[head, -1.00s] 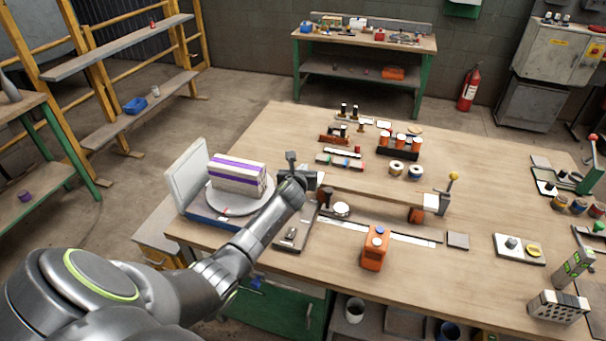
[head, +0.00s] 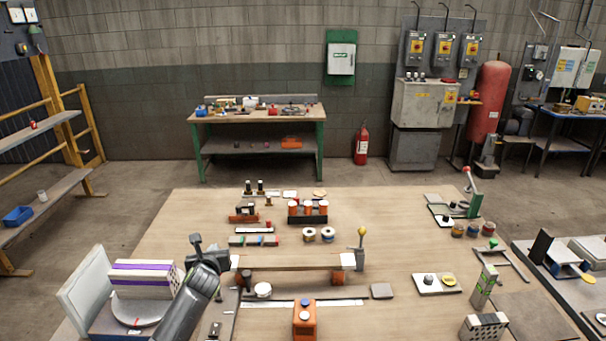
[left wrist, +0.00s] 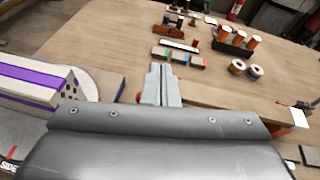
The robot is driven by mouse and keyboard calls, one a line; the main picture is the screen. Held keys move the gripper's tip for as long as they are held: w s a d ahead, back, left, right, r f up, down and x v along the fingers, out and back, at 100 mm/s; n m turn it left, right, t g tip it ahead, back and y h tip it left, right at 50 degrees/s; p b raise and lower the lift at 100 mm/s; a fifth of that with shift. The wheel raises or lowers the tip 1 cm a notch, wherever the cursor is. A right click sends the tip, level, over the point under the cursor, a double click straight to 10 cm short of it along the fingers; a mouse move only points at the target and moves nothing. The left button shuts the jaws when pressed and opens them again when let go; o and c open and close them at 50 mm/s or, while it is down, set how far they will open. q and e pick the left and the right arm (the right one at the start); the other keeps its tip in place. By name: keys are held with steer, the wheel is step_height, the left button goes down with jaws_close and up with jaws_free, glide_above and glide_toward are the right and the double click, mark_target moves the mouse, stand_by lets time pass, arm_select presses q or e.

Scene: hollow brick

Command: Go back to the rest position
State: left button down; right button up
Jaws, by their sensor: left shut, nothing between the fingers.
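My left gripper (head: 197,244) is above the left part of the wooden workbench (head: 400,310). In the left wrist view its fingers (left wrist: 163,84) are together with nothing between them. A pale hollow brick (head: 142,278) with purple bands lies on a round turntable (head: 140,311) to the left of the gripper. The brick also shows at the left of the left wrist view (left wrist: 35,85), apart from the fingers, with holes in its end face. My right gripper is not in view.
A long board (head: 290,262) and an orange device (head: 305,320) lie right of my left arm. Spools (head: 318,234), orange-topped canisters (head: 307,210) and a lever with a yellow knob (head: 361,240) stand farther back. Small holed blocks (head: 483,327) are at the right.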

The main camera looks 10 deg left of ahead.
arm_select(q)
steer(key=s+d+f+n+g, duration=0.2)
steer(key=s+f+n, duration=0.2)
steer(key=s+n, duration=0.55)
steer(key=s+d+f+n+g, duration=0.25)
steer(key=s+f+n, duration=0.3)
steer(key=s, duration=0.65)
steer(key=s+d+r+n+g+h, duration=0.25)
steer(key=s+n, duration=0.55)
steer(key=s, duration=0.5)
steer(key=s+d+r+n+g+h, duration=0.1)
steer(key=s+d+n+g, duration=0.2)
steer(key=s+n, duration=0.75)
step_height(320, 180, down, 30)
steer(key=s+a+r+m+b, duration=0.1)
steer(key=a+m+b, duration=0.1)
steer(key=b, duration=0.4)
steer(key=s+f+g+b, duration=0.1)
steer(key=s+f+b, duration=0.1)
steer(key=s+f, duration=0.5)
steer(key=s+d+f+g+b, duration=0.1)
steer(key=s+f+b, duration=0.1)
steer(key=s+f, duration=0.6)
step_height(320, 180, down, 8)
steer(key=shift+s+d+r+b, duration=0.2)
steer(key=shift+s+b, duration=0.1)
steer(key=shift+b, duration=0.1)
